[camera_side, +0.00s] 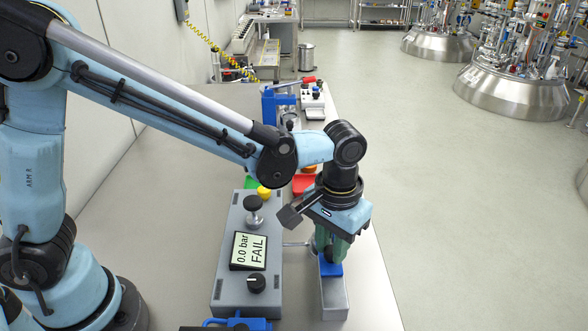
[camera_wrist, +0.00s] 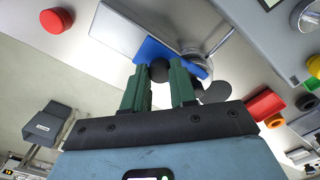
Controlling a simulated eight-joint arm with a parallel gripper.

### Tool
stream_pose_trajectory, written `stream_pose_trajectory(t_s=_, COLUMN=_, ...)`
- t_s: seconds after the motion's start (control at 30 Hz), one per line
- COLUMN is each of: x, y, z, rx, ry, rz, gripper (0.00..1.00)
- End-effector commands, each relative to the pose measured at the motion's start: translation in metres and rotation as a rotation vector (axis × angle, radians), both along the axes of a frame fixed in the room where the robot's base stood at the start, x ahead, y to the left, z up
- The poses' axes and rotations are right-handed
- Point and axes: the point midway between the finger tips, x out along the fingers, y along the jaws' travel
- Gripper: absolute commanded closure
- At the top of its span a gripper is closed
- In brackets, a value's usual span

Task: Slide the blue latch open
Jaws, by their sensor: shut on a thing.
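The blue latch (camera_side: 330,268) lies on top of a narrow grey block (camera_side: 334,298) at the right of the grey test box. In the wrist view the latch (camera_wrist: 150,50) is a blue strip set across the grey block (camera_wrist: 118,28), with a round black knob (camera_wrist: 160,71) by it. My gripper (camera_side: 330,256) points down at the latch. In the wrist view the green fingers of my gripper (camera_wrist: 160,76) stand on either side of the black knob and are shut on it. The side view hides the knob behind the fingers.
The grey test box (camera_side: 233,288) stands close to the left; its display (camera_side: 249,251) reads 0.0 bar FAIL. A black-topped knob (camera_side: 254,203) rises from it. Coloured bins (camera_side: 304,184) and a blue vise (camera_side: 275,103) are farther back. A red button (camera_wrist: 57,20) shows in the wrist view.

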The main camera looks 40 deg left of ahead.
Motion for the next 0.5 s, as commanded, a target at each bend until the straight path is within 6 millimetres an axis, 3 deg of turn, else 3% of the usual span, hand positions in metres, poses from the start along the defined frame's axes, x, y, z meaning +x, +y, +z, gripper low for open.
stream_pose_trajectory(t_s=0.3, x=-0.030, y=-0.031, z=0.000, rx=0.000, ry=0.001, rz=-0.004, gripper=1.00)
stream_pose_trajectory(t_s=0.5, x=-0.036, y=-0.036, z=0.000, rx=-0.002, ry=0.001, rz=-0.001, gripper=1.00)
